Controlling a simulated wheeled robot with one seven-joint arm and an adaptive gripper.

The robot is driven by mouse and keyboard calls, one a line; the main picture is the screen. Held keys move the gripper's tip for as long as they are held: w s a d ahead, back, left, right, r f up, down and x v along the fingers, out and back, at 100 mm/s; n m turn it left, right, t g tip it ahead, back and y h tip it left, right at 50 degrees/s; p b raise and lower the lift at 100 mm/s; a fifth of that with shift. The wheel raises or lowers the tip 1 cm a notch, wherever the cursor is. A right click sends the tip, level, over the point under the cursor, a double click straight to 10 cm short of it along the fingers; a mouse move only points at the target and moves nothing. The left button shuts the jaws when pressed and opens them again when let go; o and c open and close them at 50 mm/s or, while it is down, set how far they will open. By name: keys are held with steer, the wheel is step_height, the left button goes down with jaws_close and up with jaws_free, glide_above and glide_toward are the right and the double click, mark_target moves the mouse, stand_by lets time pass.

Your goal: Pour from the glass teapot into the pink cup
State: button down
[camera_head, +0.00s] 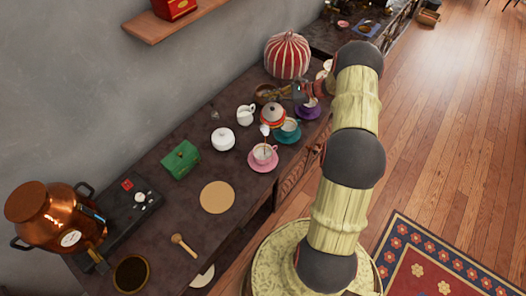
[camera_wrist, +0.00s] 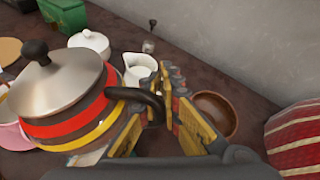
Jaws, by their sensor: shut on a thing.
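The glass teapot (camera_head: 272,116) has red and yellow bands, a metal lid and a black knob. It hangs above the table, tilted, with its pale spout end over the pink cup (camera_head: 264,152). A thin brownish line shows between spout and cup; I cannot tell for sure if it is liquid. The cup stands upright on a pink saucer (camera_head: 257,167). My gripper (camera_head: 287,94) is shut on the teapot's dark handle. In the wrist view, the gripper (camera_wrist: 165,115) has the handle between its fingers and the teapot (camera_wrist: 70,105) fills the left. The teapot hides most of the pink saucer (camera_wrist: 12,135) there.
A teal cup and saucer (camera_head: 288,131) and a purple saucer (camera_head: 308,110) stand close by. A white creamer (camera_head: 246,114), white lidded pot (camera_head: 223,138), wooden bowl (camera_wrist: 215,113) and striped cosy (camera_head: 287,55) are near.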

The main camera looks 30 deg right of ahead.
steer(key=shift+s+a+r+n+t+h, duration=0.4)
steer(key=shift+s+a+r+n, duration=0.3)
steer(key=shift+a+r, duration=0.15)
stand_by(5.4)
steer(key=shift+w+d+f+m+g+y, duration=0.4)
steer(key=shift+w+d+f+m+y, duration=0.1)
steer(key=shift+w+d+f+m, duration=0.35)
steer(key=shift+w+d+f+m+g+y, duration=0.45)
steer(key=shift+w+d+f+m, duration=0.25)
steer(key=shift+d, duration=0.25)
steer(key=shift+r+y, duration=0.1)
steer(key=shift+y, duration=0.15)
